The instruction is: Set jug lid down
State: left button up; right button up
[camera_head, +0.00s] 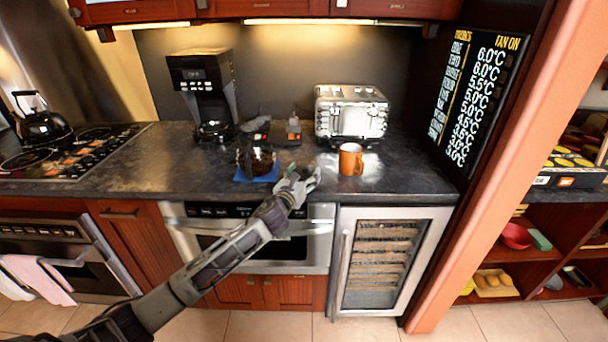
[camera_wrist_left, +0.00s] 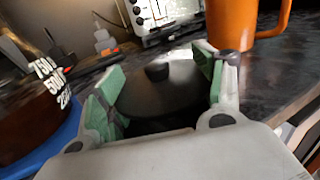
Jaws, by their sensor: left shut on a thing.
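My left gripper (camera_head: 303,186) is over the front edge of the dark counter, between the jug and the orange mug. In the left wrist view, the green-padded fingers of the gripper (camera_wrist_left: 163,92) are shut on the jug lid (camera_wrist_left: 160,92), a dark round disc with a small black knob on top. I cannot tell whether the lid touches the counter. The dark brown jug (camera_head: 256,160) stands on a blue mat (camera_head: 257,178) left of the gripper; the jug (camera_wrist_left: 30,95) with white markings also shows at the left wrist view's edge. My right gripper is out of view.
The orange mug (camera_head: 350,159) stands close to the right of the gripper. A steel toaster (camera_head: 351,113) and a coffee maker (camera_head: 205,92) stand at the back. The counter (camera_head: 408,180) right of the mug is clear. A microwave drawer (camera_head: 255,240) is below.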

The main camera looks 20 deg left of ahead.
pick_arm(q)
jog(key=shift+f, duration=0.2)
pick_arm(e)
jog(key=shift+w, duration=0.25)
pick_arm(q)
jog(key=o, duration=0.9)
jog(key=shift+f, duration=0.1)
jog(key=shift+o, duration=0.8)
jog(key=shift+f, duration=0.1)
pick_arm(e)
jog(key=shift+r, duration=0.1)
